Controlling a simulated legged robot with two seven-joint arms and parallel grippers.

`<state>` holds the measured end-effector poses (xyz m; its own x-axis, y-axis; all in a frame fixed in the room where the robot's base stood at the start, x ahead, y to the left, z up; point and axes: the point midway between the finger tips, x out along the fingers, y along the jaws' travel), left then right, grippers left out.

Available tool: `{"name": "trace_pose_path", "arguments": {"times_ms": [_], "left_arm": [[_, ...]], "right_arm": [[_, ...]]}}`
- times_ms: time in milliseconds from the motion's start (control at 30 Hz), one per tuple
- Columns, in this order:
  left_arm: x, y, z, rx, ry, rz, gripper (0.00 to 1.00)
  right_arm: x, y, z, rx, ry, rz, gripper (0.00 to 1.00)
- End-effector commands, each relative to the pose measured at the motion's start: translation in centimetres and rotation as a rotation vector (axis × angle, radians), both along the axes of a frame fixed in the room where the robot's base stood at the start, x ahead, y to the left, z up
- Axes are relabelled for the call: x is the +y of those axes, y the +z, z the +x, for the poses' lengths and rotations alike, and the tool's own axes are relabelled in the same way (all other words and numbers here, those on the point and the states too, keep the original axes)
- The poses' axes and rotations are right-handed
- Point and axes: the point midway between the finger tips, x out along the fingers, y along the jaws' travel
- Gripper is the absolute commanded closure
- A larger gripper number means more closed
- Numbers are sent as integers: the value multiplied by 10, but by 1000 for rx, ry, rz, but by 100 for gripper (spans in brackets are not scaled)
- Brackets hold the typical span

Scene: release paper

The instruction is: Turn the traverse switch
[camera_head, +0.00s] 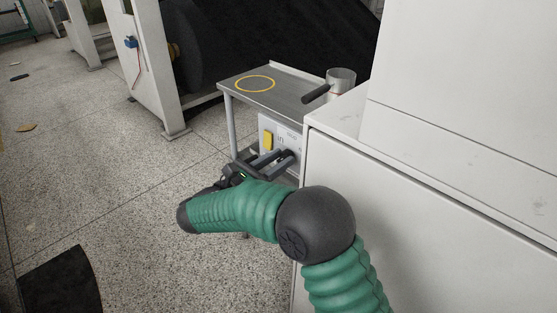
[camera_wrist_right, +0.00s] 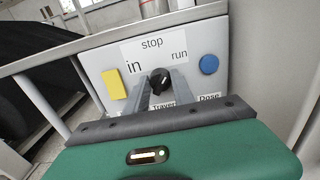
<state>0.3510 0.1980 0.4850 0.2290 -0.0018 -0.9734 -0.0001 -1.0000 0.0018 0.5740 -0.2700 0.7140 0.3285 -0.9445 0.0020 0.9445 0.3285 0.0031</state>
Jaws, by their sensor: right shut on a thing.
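The traverse switch is a black rotary knob (camera_wrist_right: 160,80) on a pale control panel (camera_wrist_right: 112,62). Labels "in", "stop" and "run" surround it, and a partly hidden "Traverse" label is below. My right gripper (camera_wrist_right: 160,88) has its two grey fingers shut on the knob, one on each side. In the head view my right gripper (camera_head: 275,160) reaches the panel (camera_head: 267,124) under the small metal table, and the knob is hidden behind the fingers. My left gripper is not in view.
The metal table (camera_head: 285,93) carries a cylindrical can (camera_head: 342,78) and a dark rod (camera_head: 316,94). A large white cabinet (camera_head: 420,190) stands close on the right. Speckled floor is open at left.

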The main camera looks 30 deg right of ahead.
Motion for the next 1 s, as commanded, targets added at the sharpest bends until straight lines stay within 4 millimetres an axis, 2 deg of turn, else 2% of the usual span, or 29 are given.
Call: {"name": "trace_pose_path", "arguments": {"times_ms": [200, 567, 600, 700, 733, 1000], "left_arm": [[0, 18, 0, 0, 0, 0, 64], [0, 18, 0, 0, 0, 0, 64], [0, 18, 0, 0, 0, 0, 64], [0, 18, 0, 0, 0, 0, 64], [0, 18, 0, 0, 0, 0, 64], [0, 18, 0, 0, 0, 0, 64]], "right_arm": [[0, 4, 0, -135, 2, 46, 100], [-1, 0, 0, -190, 0, 66, 100], [-1, 0, 0, -189, 0, 65, 65], [-1, 0, 0, -189, 0, 65, 52], [-1, 0, 0, -189, 0, 65, 49], [0, 0, -1, -188, 1, 65, 49]]}}
